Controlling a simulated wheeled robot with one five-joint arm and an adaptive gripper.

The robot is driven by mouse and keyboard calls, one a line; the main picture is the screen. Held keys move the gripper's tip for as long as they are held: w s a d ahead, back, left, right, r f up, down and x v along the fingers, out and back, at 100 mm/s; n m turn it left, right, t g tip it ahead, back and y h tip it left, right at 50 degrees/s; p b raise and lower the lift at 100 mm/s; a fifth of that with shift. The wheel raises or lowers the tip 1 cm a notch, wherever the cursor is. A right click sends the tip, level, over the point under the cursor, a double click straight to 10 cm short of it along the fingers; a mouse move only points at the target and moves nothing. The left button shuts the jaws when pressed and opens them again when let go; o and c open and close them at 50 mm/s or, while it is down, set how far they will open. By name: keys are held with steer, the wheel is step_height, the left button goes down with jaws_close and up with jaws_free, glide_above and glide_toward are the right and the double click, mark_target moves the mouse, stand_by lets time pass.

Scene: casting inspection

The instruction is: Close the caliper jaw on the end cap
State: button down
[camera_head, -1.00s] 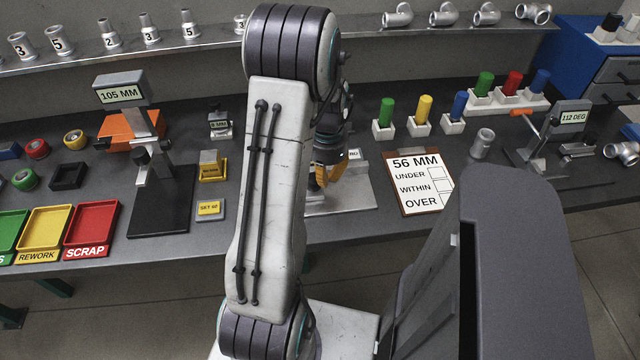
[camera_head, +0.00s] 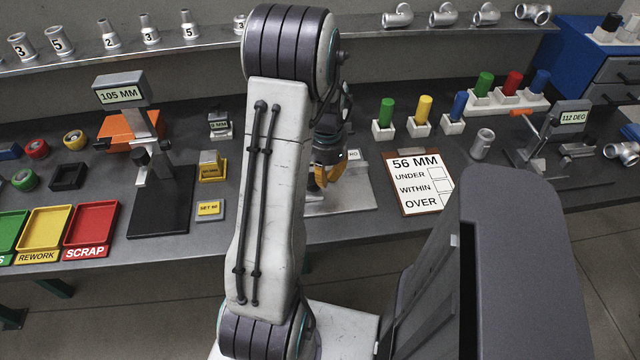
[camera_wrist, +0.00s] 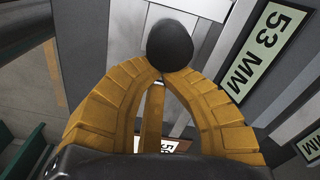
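My gripper (camera_wrist: 163,75) has yellow fingers whose tips come together beside a round black knob (camera_wrist: 170,43) in the wrist view. They look shut, with no part plainly between them; I cannot tell whether they touch the knob. The caliper's display (camera_wrist: 262,48) reads 53 MM, next to grey metal parts. In the head view, my gripper (camera_head: 329,173) is low over the caliper's silver base plate (camera_head: 355,197), most of the caliper being hidden behind my arm. I cannot make out the end cap or the jaw contact in either view.
A clipboard card (camera_head: 420,180) reading 56 MM lies right of the caliper. A yellow set block (camera_head: 211,166) and a 105 MM height gauge (camera_head: 150,170) stand to the left. Coloured plugs in white blocks (camera_head: 420,128) stand behind the card. A shelf (camera_head: 120,58) runs along the back.

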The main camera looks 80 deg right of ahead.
steer(key=shift+s+d, duration=0.1)
steer(key=shift+s, duration=0.05)
stand_by(0.5)
steer(key=shift+s+d, duration=0.2)
steer(key=shift+s, duration=0.25)
steer(key=shift+r, duration=0.15)
step_height(320, 180, up, 7)
steer(key=p, duration=0.5)
stand_by(1.0)
